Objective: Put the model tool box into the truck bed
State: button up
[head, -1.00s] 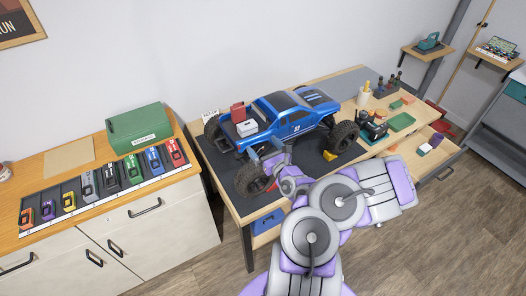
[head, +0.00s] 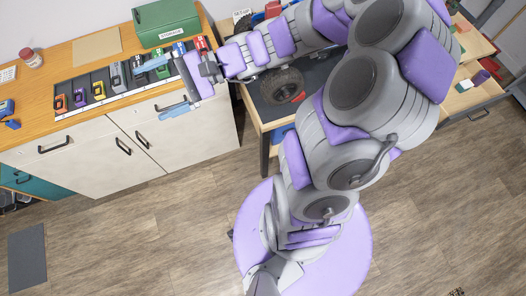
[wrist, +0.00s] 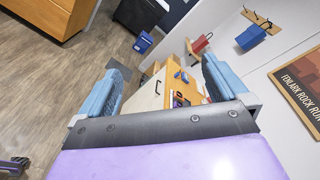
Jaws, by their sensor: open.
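My gripper (head: 150,95) is open and empty, its two blue fingers spread at the front edge of the wooden counter, near the display tray. In the wrist view the open fingers (wrist: 162,68) frame the counter, with nothing between them. The truck is mostly hidden behind my arm; its front-left tire (head: 281,85) shows on the dark mat of the workbench. A red item (head: 272,9) shows at the truck's rear, partly covered. The truck bed is hidden now. I cannot tell which visible object is the model tool box.
A black display tray (head: 70,87) holds a row of several small coloured items on the counter. A green storage box (head: 167,22) stands behind it. A jar (head: 32,58) stands at the far left.

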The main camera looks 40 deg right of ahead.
jog(key=s+a+f+n+g+h, duration=0.2)
jog(key=s+n+g+h, duration=0.15)
jog(key=s, duration=0.35)
jog(key=s+a+f+n+g+h, duration=0.1)
jog(key=s+f+n+g+h, duration=0.2)
jog(key=s, duration=0.5)
jog(key=s+d+n+h, duration=0.4)
jog(key=s+d+h, duration=0.4)
jog(key=d, duration=0.5)
jog(key=shift+s+r+t+h, duration=0.2)
jog(key=shift+r+t+h, duration=0.15)
jog(key=shift+h, duration=0.6)
jog(key=shift+f+b, duration=0.8)
